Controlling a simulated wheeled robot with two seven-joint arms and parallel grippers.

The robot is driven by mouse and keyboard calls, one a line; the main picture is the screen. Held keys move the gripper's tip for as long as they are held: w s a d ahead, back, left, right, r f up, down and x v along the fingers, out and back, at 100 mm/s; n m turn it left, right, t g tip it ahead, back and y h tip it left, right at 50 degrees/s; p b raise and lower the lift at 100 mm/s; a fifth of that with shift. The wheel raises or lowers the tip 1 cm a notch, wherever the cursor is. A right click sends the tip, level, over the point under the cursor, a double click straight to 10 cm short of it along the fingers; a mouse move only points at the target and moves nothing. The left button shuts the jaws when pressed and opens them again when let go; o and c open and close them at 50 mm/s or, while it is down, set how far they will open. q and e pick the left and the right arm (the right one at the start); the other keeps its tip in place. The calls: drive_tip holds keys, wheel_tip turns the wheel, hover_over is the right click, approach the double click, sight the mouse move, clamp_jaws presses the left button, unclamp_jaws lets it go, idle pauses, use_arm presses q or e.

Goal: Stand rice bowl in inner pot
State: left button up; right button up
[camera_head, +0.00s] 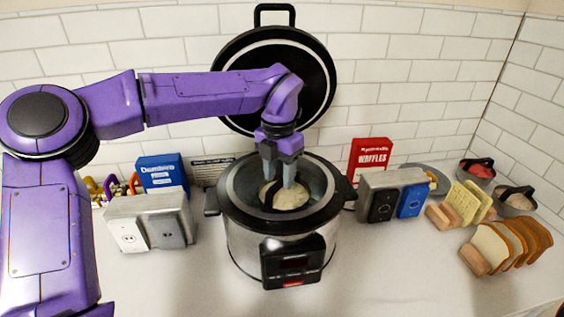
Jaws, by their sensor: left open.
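The cooker (275,237) stands in the middle of the counter with its round black lid (318,75) raised behind it. The inner pot (316,188) shows as the grey round cavity in its top. A pale, cream-coloured round thing, likely the rice bowl (291,198), sits inside the pot with a dark band at its left. My right gripper is out of view.
A metal outlet box (150,222) and a blue box (162,173) stand left of the cooker. On the right are a red waffles box (369,157), another outlet box (392,192), and bread slices in a rack (505,245). The front counter is clear.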

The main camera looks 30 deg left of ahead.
use_arm(q)
wheel_tip(320, 180, up, 11)
drive_tip(key=w, duration=0.1)
drive_tip(key=shift+w+f, duration=0.15)
drive_tip(key=shift+w, duration=0.05)
drive_tip(key=shift+s, duration=0.1)
idle(0.5)
drive_tip(key=shift+c, duration=0.3)
idle(0.4)
